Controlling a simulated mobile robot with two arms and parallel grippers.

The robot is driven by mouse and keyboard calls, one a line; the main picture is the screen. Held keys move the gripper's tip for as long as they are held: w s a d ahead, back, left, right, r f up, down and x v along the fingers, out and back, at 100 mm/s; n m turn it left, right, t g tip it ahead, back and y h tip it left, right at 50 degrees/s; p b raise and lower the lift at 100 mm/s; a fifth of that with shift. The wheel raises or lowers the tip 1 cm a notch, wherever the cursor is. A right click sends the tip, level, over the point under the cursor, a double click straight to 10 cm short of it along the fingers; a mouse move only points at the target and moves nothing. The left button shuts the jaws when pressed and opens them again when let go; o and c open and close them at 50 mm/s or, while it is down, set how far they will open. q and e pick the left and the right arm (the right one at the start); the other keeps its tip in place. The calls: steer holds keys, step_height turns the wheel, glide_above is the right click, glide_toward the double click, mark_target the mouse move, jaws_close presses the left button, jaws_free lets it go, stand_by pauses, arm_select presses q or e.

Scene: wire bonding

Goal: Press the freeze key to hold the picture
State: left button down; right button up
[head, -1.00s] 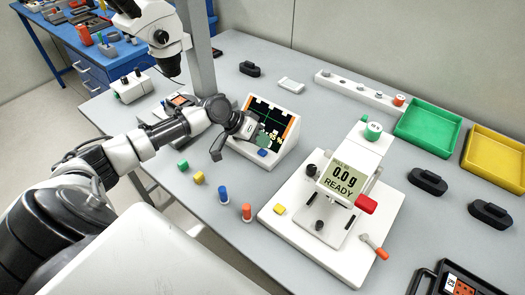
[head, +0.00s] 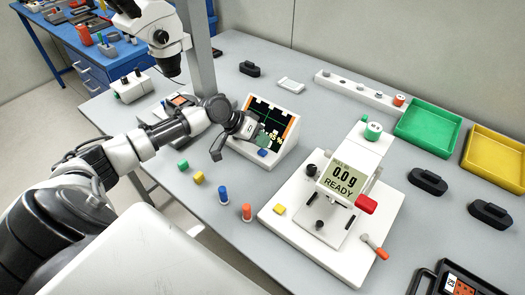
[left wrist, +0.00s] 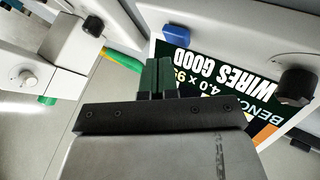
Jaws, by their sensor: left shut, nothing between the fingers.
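A white console with a tilted dark screen (head: 285,122) stands at the middle of the bench. A blue key (head: 263,152) sits on its lower front; the blue key also shows in the left wrist view (left wrist: 181,38). I cannot read a label on it. My left gripper (head: 264,138) is shut and empty in front of the screen, close above the blue key. In the left wrist view its fingertips (left wrist: 157,72) lie together, apart from the key in the picture. They cover part of the screen (left wrist: 215,75), which reads "WIRES GOOD". My right gripper is not in view.
Small coloured pegs, such as a blue one (head: 223,195), stand in front. A microscope (head: 155,30) and a grey post (head: 198,60) are behind my left arm. Green (head: 428,151) and yellow (head: 497,176) trays lie far right.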

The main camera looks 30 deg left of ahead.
mark_target(262, 150)
arm_select(q)
steer(key=shift+f, duration=0.4)
steer(key=shift+f+b, duration=0.3)
steer(key=shift+f, duration=0.15)
stand_by(0.6)
steer(key=shift+r, duration=0.15)
steer(key=shift+r+p, duration=0.75)
steer(key=shift+p, duration=0.15)
step_height(262, 150, up, 5)
steer(key=p, duration=0.4)
steer(key=shift+p, duration=0.35)
